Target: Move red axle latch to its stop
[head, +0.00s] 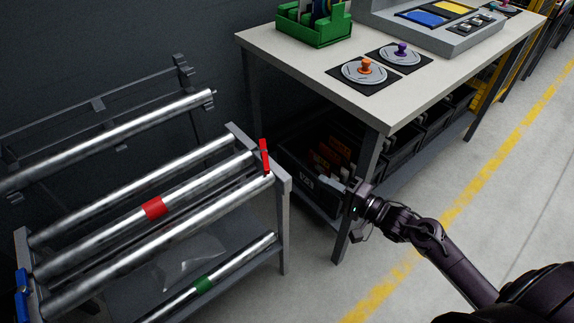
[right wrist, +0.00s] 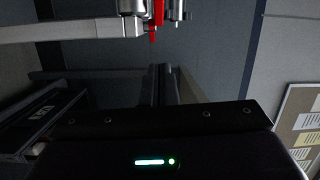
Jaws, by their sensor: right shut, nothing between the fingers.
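The red axle latch (head: 264,156) is a narrow red bar standing nearly upright at the right end of the metal rack, by the roller ends. In the right wrist view the red latch (right wrist: 158,14) shows at the top, between two metal roller ends, partly cut off by the frame. My right gripper (head: 326,183) is to the right of the latch and a little lower, apart from it. It is shut and empty. My left gripper is not in view.
The rack (head: 284,215) holds several metal rollers, one with a red band (head: 153,208). A workbench (head: 388,122) stands behind and right of my gripper, with dark bins (head: 290,170) under it. Open floor lies at the right.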

